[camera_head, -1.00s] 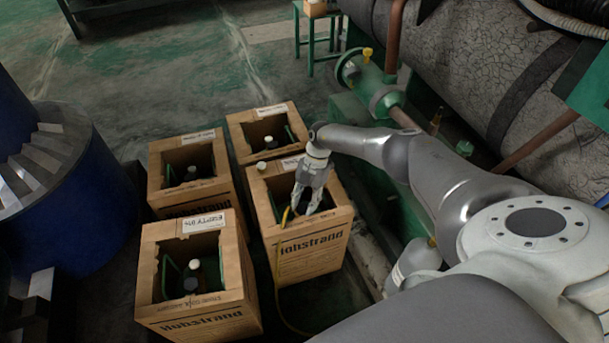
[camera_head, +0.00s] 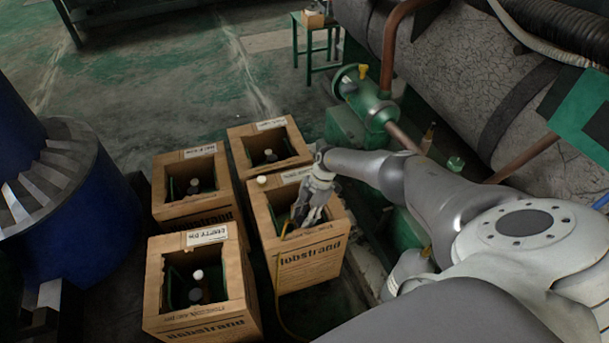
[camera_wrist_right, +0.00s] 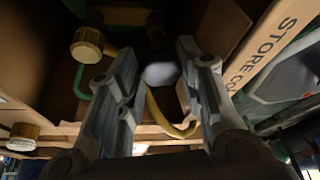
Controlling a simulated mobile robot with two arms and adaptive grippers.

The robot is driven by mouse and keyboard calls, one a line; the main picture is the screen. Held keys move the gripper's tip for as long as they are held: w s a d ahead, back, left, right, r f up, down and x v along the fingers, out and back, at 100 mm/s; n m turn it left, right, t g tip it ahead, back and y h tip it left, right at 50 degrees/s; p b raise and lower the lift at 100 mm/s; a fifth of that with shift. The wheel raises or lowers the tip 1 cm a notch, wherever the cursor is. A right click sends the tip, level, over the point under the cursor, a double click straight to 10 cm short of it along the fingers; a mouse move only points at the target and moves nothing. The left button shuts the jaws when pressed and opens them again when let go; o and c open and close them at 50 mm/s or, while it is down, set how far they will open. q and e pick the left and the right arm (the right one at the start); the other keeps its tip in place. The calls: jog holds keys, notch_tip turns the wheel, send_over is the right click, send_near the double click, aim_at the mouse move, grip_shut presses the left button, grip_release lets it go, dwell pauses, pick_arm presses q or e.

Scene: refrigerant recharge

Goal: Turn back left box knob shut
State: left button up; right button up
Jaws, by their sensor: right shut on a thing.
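The back left box (camera_head: 160,190) is an open cardboard carton at the left, with a dark cap (camera_head: 194,183) inside. My right gripper (camera_head: 299,221) is not at that box. It reaches down into the front right box (camera_head: 318,262), with its fingertips inside. In the right wrist view, a greyish rounded knob (camera_wrist_right: 160,73) shows between the two fingers (camera_wrist_right: 160,85), and the gripper is shut on it. A yellow hose (camera_wrist_right: 168,122) loops just below the knob. The fingers hide much of the contents.
The front left box (camera_head: 205,327) and back right box (camera_head: 238,150) stand close by. A pale cap (camera_head: 261,180) sits at the front right box's rim. A blue drum (camera_head: 50,225) stands left, green pipework (camera_head: 372,105) at the right. Floor behind the boxes is clear.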

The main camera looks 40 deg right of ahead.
jog(key=shift+w+d, duration=0.1)
dwell(0.4)
jog(key=o, duration=0.7)
jog(key=shift+o, duration=0.2)
jog(key=v, duration=1.2)
